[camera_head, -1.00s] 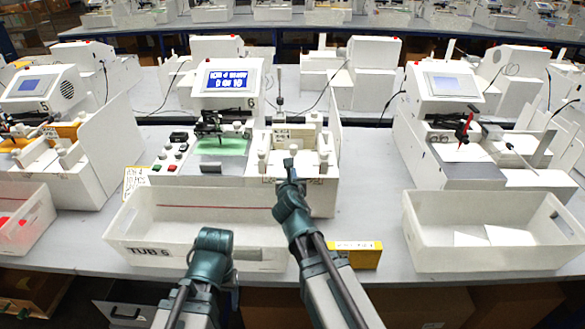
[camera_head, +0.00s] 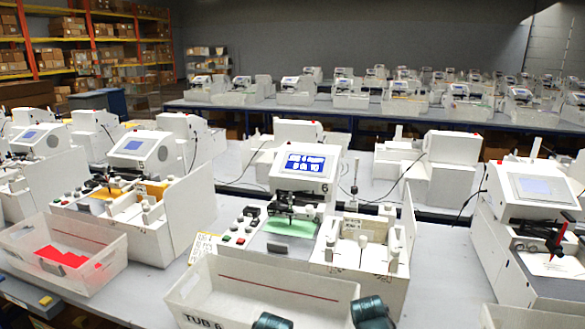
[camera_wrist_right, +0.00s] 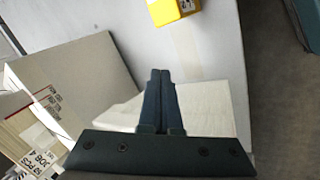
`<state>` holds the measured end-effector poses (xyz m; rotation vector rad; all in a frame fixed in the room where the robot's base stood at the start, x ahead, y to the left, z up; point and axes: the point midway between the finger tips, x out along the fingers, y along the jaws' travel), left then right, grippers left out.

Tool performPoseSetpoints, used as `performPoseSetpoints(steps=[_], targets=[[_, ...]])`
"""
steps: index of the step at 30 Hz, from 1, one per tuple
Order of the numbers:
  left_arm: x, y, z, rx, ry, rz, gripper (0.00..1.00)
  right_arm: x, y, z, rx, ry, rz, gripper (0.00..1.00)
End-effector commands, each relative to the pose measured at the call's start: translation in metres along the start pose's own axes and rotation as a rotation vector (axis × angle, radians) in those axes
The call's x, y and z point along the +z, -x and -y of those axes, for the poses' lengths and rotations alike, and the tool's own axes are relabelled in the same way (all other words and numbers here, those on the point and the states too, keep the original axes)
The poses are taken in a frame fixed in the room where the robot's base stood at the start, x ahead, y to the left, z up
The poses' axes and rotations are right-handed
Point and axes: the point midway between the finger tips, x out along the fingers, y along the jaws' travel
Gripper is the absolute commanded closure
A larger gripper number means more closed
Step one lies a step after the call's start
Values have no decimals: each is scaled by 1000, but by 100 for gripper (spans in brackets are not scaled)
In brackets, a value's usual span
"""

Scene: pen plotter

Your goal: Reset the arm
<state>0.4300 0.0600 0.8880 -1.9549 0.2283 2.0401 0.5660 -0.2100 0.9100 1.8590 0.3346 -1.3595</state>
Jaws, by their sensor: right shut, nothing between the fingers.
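My right gripper (camera_wrist_right: 160,74) is shut and empty in the right wrist view, its two fingers together above a pale surface. In the head view only teal parts of my two arms show at the bottom edge, over the white tub marked TUB 6 (camera_head: 205,318); no fingers are visible there. My left gripper is out of view. The plotter behind the tub has a lit blue screen (camera_head: 305,163), a green sheet (camera_head: 290,227) under its pen carriage, and a white bay (camera_head: 365,258) on its right.
A yellow block (camera_wrist_right: 173,9) lies beyond my right fingertips. A printed job label (camera_wrist_right: 38,165) shows at lower left of that view. Neighbouring plotters stand on both sides; a tub with red sheets (camera_head: 62,256) is at left. Bare grey tabletop (camera_head: 440,265) lies between the middle and right plotters.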

Motion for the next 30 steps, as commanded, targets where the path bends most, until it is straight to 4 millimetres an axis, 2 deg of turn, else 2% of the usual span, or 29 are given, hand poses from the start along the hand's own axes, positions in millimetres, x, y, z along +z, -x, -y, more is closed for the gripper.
performPoseSetpoints(steps=[3,13,24,30], targets=[[0,0,0,0,0,0,30,11,2,29,-133,-280,48,100],[0,0,0,0,0,0,30,26,19,85,-364,-790,226,100],[0,0,0,0,0,0,30,-7,54,164,-354,-523,275,100],[0,0,0,0,0,0,30,-13,66,189,-344,-436,292,100]])
